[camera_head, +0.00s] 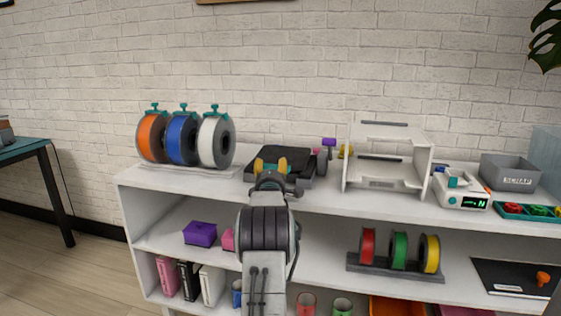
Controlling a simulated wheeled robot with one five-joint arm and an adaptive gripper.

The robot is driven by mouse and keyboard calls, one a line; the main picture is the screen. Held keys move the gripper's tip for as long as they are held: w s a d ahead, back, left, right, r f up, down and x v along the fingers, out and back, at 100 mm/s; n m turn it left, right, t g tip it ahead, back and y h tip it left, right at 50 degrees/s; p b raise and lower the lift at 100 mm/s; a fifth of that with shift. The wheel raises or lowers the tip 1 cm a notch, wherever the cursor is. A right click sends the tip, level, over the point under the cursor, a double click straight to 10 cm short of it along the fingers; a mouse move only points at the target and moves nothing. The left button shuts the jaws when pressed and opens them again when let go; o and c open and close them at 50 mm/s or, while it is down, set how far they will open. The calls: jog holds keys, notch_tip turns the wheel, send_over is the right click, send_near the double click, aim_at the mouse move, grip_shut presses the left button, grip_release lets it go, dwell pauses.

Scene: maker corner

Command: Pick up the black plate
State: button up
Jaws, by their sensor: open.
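A flat black plate (294,154) lies on a dark, low block on the white top shelf, left of the white open frame. My gripper (271,166) is in front of its near left part in the picture, with its two yellow-orange fingertips apart and nothing seen between them. It hides part of the plate, and I cannot tell whether it touches it. Another dark flat panel (496,272) lies on the middle shelf at right, with a small orange part on it.
Orange, blue and white spools (183,139) stand left of the plate. The white frame (387,160) stands close on its right, with small coloured parts between. A white scale (461,190) and grey scrap bin (510,173) are farther right. The brick wall is behind.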

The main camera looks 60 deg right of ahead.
jog(key=shift+x, duration=0.75)
jog(key=shift+c, duration=0.3)
grip_shut()
jog(key=shift+r, duration=0.1)
